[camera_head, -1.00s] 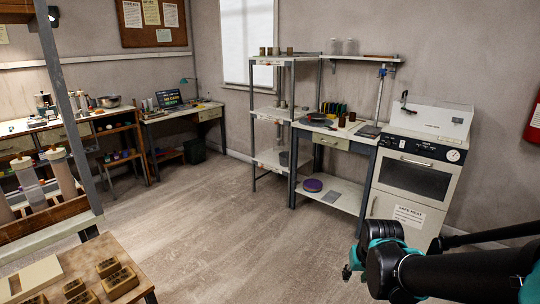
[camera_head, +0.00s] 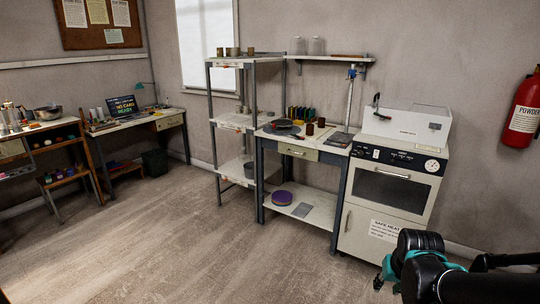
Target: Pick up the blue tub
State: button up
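I cannot make out a blue tub for certain in the head view. A round purple-blue object (camera_head: 282,197) lies on the low shelf under the middle workbench, but it looks flat, like a disc. Small coloured items (camera_head: 48,142) on the left shelving are too small to tell apart. My gripper (camera_head: 381,279), teal and black, shows partly at the lower right, in front of the white oven cabinet and well away from the benches. Its fingers are not clear, so I cannot tell whether it is open or shut.
A white oven cabinet (camera_head: 393,190) stands right of the workbench (camera_head: 318,153). A grey shelf rack (camera_head: 238,122) stands left of it. A desk with a laptop (camera_head: 124,107) and a dark bin (camera_head: 154,162) are farther left. A red extinguisher (camera_head: 522,110) hangs right. The wooden floor (camera_head: 190,245) is clear.

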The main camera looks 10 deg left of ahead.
aim_at(70, 172)
jog(key=i+u, duration=0.35)
jog(key=i+l+u, duration=0.1)
jog(key=u, duration=0.25)
jog(key=i+j+u, duration=0.15)
jog(key=i+u, duration=0.15)
jog(key=u, duration=0.15)
jog(key=i+u, duration=0.3)
jog(key=u, duration=0.15)
jog(key=i+u, duration=0.3)
jog(key=u, duration=0.15)
jog(key=i+l+u, duration=0.1)
jog(key=i+u, duration=0.2)
jog(key=i, duration=1.25)
jog(key=i+j+z, duration=0.15)
jog(key=i, duration=0.3)
jog(key=i+j+z, duration=0.15)
jog(key=i, duration=0.35)
jog(key=i+j+z, duration=0.15)
jog(key=i, duration=0.3)
jog(key=i+j+z, duration=0.1)
jog(key=i+j, duration=0.7)
jog(key=i+z, duration=0.4)
jog(key=i, duration=0.25)
jog(key=i+j+z, duration=0.25)
jog(key=j+z, duration=0.3)
jog(key=j, duration=0.15)
jog(key=j+z, duration=0.25)
jog(key=k+j+z, duration=0.45)
jog(key=k+j, duration=0.25)
